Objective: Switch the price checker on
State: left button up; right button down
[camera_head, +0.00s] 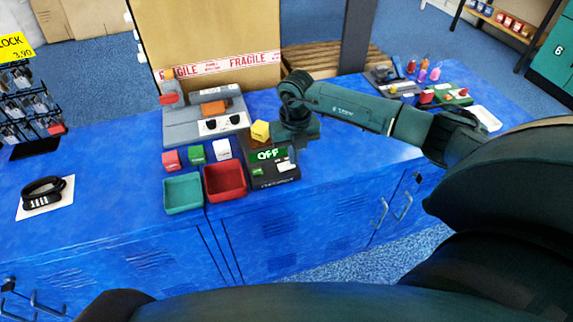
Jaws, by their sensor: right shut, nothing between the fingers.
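The price checker (275,183) appears to be the dark device near the front edge of the blue counter, with a green display (268,154) reading "OFF". Small light labels or keys show on its front part. My right gripper (293,153) is over the right side of the device, pointing down, shut and empty. The gripper hides part of the device's right and back side. I cannot tell whether the fingertips touch it. My left gripper is out of view.
A red tray (225,196) and a teal tray (183,207) stand just left of the device. Small red, green and white boxes sit behind them. A grey machine (190,130) and a large carton (215,40) stand behind.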

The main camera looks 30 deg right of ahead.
jog(key=shift+f, duration=0.3)
jog(key=shift+r+p, duration=2.65)
jog(key=shift+r, duration=0.95)
jog(key=shift+a+f, duration=0.1)
